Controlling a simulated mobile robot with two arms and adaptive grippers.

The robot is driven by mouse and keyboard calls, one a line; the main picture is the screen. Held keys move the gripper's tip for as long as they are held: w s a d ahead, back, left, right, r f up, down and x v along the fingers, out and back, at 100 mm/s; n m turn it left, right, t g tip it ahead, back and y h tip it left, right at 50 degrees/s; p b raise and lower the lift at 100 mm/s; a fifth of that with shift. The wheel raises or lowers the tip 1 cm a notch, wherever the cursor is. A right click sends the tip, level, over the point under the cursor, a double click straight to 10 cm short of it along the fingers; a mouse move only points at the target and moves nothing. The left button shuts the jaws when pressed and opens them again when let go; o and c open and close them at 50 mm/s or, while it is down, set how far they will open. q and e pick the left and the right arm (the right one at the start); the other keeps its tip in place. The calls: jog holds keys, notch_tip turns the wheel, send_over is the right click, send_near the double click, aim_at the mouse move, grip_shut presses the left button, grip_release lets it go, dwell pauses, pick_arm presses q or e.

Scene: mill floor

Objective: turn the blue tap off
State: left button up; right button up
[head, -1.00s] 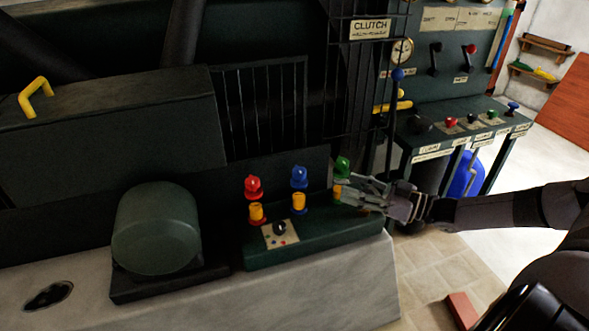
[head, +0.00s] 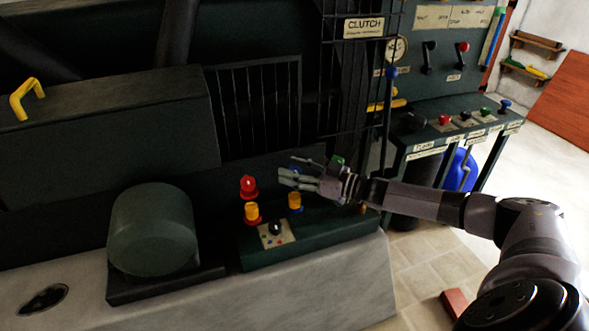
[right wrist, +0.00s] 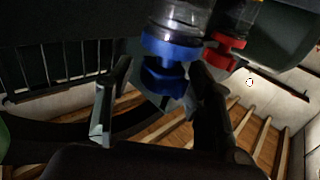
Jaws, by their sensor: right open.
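The blue tap (right wrist: 163,80) shows in the right wrist view as a blue knob under a blue collar and a clear glass part. In the head view only a bit of its blue shows behind my right gripper (head: 290,174). My right gripper is open, with one finger (right wrist: 108,95) left of the blue knob and the other close to its right side. Whether a finger touches it I cannot tell. A yellow fitting (head: 295,201) stands just below the tap in the head view. My left gripper is not in view.
A red tap (head: 248,187) stands left of the blue one, and a green one (head: 337,161) lies partly behind my right gripper. A dark round housing (head: 153,232) stands at left. A barred guard (head: 258,110) rises behind.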

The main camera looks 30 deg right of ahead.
jog(key=shift+c, duration=0.5)
jog(key=c, duration=1)
